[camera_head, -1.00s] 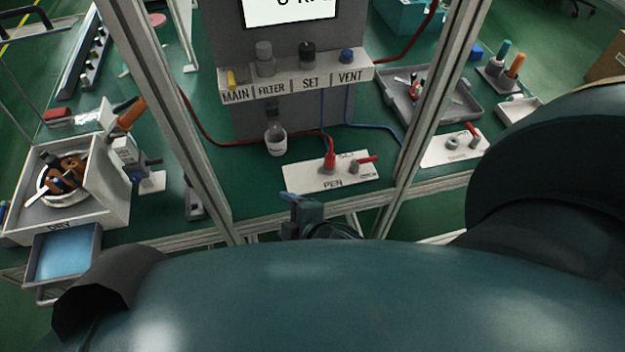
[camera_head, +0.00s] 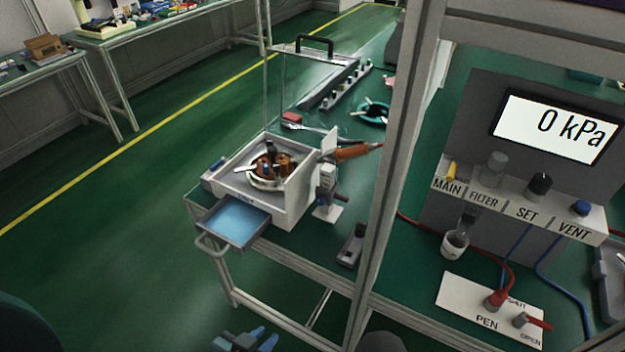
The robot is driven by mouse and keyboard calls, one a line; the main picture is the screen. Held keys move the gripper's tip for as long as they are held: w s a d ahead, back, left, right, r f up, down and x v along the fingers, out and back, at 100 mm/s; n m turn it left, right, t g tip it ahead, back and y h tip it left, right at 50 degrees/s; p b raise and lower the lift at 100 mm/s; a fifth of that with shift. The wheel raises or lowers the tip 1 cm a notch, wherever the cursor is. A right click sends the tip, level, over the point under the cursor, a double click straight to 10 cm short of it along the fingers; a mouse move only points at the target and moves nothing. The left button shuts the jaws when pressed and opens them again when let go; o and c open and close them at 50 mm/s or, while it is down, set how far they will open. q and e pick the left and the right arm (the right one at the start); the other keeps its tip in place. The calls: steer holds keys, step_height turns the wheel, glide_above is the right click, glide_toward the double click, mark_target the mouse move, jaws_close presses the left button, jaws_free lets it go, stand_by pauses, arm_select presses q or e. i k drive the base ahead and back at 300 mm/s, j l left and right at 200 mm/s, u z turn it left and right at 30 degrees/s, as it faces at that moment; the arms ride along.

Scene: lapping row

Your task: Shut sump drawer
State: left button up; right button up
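The sump drawer (camera_head: 262,233) is a shallow grey tray with blue liquid inside. It is pulled out from the front of a white boxy machine (camera_head: 292,203) on the green bench. A grey loop handle (camera_head: 210,246) is at its front. My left gripper (camera_head: 246,339) shows at the bottom edge, below the drawer and apart from it. Its blue fingertips look spread with nothing between them; the rest is cut off by the frame. My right gripper is not in view.
An aluminium post (camera_head: 388,170) stands right of the machine. Right of it are a valve panel (camera_head: 520,215) and a PEN plate (camera_head: 470,305). A small grey holder (camera_head: 352,245) sits near the bench edge. The green floor (camera_head: 120,250) left of the drawer is clear.

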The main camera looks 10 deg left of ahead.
mark_target(232, 221)
steer(key=j+u, duration=0.2)
steer(key=u, duration=0.25)
steer(key=k+j+u, duration=0.1)
steer(key=u, duration=0.35)
steer(key=i+z, duration=0.2)
steer(key=i+l, duration=0.05)
